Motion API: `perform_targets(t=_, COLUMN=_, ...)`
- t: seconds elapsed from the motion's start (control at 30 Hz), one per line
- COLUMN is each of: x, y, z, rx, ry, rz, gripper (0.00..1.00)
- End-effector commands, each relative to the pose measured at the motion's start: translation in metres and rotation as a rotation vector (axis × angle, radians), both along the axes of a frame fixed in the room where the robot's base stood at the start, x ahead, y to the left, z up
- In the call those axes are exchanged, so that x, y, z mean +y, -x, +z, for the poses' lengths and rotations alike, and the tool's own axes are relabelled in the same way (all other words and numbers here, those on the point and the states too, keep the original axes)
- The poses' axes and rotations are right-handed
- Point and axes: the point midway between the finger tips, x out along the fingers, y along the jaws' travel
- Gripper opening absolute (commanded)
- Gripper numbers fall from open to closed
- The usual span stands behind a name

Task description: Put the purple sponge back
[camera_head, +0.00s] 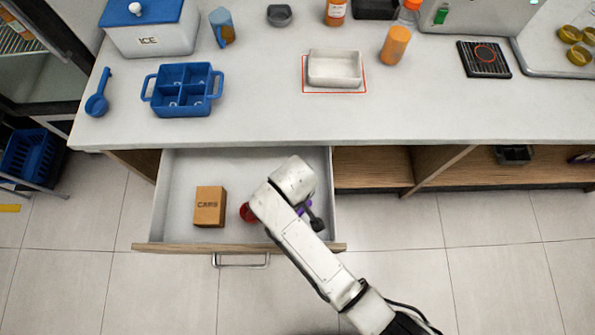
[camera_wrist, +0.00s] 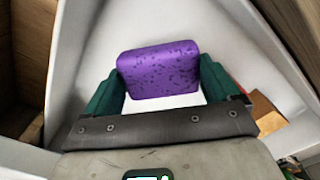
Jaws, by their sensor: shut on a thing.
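The purple sponge (camera_wrist: 158,70) sits between the green fingertips of my gripper (camera_wrist: 161,84) in the wrist view. The gripper is shut on it, and the pale drawer interior shows behind. In the head view only a bit of purple (camera_head: 304,208) shows beside my wrist, over the right part of the open drawer (camera_head: 185,165). My arm hides most of the sponge and fingers there. I cannot tell whether the sponge touches the drawer bottom.
A brown box (camera_head: 210,207) stands in the drawer, with a red object (camera_head: 247,212) right of it. On the counter are a blue divided tray (camera_head: 182,89), a white dish (camera_head: 334,67) within a red outline, and an orange bottle (camera_head: 395,46).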

Motion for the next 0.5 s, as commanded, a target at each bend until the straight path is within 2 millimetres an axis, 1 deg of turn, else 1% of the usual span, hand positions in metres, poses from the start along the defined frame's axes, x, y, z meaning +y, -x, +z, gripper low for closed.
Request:
perform_targets(t=0.03, x=0.0, y=0.0, z=-0.006, rx=0.001, ry=0.001, rz=0.001, gripper=0.61)
perform_targets(t=0.17, x=0.0, y=0.0, z=-0.016, rx=0.001, ry=0.001, rz=0.0, gripper=0.61)
perform_targets(t=0.4, x=0.0, y=0.0, z=-0.048, rx=0.001, ry=0.001, rz=0.0, gripper=0.61)
perform_targets(t=0.5, x=0.0, y=0.0, z=-0.053, rx=-0.001, ry=-0.001, rz=0.0, gripper=0.61)
